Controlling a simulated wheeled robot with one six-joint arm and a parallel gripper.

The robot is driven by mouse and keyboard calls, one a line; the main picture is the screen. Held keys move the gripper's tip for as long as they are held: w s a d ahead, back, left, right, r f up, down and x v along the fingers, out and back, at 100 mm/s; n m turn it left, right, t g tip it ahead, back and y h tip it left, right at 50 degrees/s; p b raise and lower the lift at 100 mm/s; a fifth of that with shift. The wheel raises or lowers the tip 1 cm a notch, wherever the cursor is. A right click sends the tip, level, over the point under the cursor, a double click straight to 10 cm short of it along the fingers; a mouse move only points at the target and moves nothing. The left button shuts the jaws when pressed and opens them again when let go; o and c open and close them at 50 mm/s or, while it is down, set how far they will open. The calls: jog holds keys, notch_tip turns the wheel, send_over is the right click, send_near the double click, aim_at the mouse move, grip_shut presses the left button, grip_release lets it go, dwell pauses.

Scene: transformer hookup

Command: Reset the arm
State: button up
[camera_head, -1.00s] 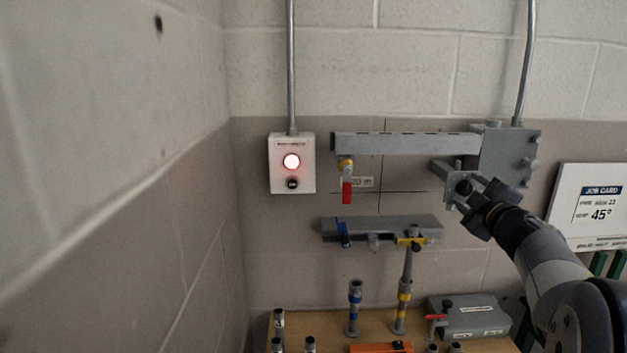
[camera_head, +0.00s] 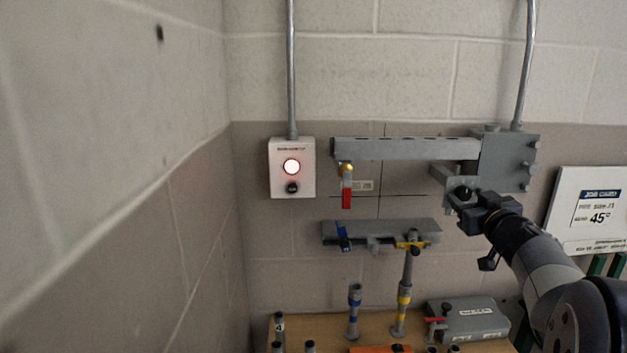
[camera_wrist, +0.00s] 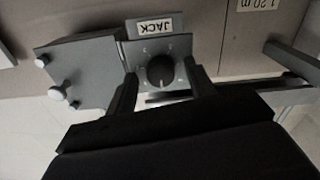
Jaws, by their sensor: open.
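My gripper (camera_head: 466,204) is at the right of the head view, in front of a grey bracket with a dark round knob. In the wrist view my gripper (camera_wrist: 162,76) has its two dark fingers spread apart. The black knob (camera_wrist: 160,71) shows between them on a grey plate, under an upside-down JACK label (camera_wrist: 155,27). No object is held. I cannot tell whether the fingers touch the knob.
A grey rail (camera_head: 405,149) joins a grey box (camera_head: 507,160) on the wall. A lit button box (camera_head: 292,168) hangs left. A red-handled lever (camera_head: 347,196) hangs below the rail. A grey shelf (camera_head: 385,231) and a wooden bench (camera_head: 318,327) lie lower. A job card (camera_head: 597,212) stands right.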

jog(key=shift+m, duration=0.9)
jog(key=shift+a, duration=0.1)
